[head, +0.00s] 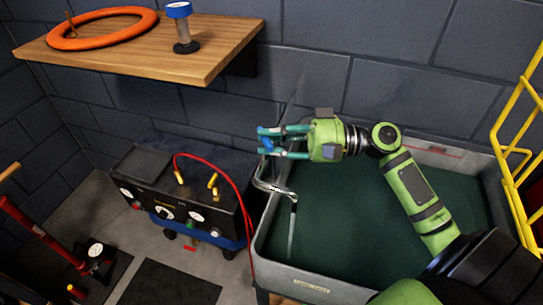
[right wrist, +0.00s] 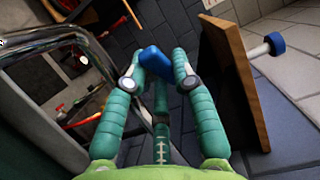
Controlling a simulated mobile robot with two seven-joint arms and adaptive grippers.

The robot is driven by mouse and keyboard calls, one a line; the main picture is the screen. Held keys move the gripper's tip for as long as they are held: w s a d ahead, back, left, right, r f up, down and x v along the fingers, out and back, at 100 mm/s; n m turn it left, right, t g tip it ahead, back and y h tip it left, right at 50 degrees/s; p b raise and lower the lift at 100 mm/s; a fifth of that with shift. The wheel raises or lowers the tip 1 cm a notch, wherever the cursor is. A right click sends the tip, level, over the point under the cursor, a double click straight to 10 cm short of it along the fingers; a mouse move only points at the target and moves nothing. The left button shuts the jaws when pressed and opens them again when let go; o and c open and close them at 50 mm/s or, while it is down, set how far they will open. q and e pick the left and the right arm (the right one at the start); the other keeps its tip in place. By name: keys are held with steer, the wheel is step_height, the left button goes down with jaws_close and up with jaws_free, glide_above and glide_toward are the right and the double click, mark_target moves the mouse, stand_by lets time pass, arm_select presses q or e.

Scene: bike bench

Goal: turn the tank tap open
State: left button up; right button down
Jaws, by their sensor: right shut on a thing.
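The tank (head: 345,286) is a grey-rimmed basin with dark green inside, at the right in the head view. Its chrome tap spout (head: 272,187) arches over the tank's left side. A thin pale streak (head: 291,232) runs down from the spout's end and looks like water. The tap's blue handle (head: 265,141) is between the fingers of my right gripper (head: 272,143), which is shut on it. The blue handle (right wrist: 155,62) also shows between the teal fingertips in the right wrist view. The fingers hide part of the handle. My left gripper is out of view.
A wooden shelf (head: 130,50) holds an orange ring (head: 103,27) and a blue-capped cylinder (head: 182,30) at upper left. A black box with dials (head: 180,212) and a red hose stand left of the tank. A yellow rack (head: 516,150) stands at the right.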

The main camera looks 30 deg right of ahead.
steer(key=n+g+b, duration=0.1)
steer(key=n+g, duration=0.1)
steer(key=g, duration=0.1)
steer(key=n+g+y+b, duration=0.1)
steer(key=n+g, duration=0.1)
steer(key=g, duration=0.2)
steer(key=w+n+g+y+b, duration=0.1)
steer(key=n+g, duration=0.2)
steer(key=shift+d+g+b, duration=0.1)
steer(key=shift+g+b, duration=0.2)
steer(key=shift+n+g, duration=1)
steer(key=shift+g, duration=0.5)
arm_select(q)
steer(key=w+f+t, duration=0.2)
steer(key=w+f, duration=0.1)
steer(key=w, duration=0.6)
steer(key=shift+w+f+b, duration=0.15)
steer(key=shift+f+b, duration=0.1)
steer(key=shift+b, duration=0.05)
arm_select(e)
steer(key=shift+g, duration=0.3)
steer(key=shift+n, duration=0.3)
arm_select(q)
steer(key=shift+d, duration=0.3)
arm_select(e)
steer(key=c, duration=1)
jaws_free()
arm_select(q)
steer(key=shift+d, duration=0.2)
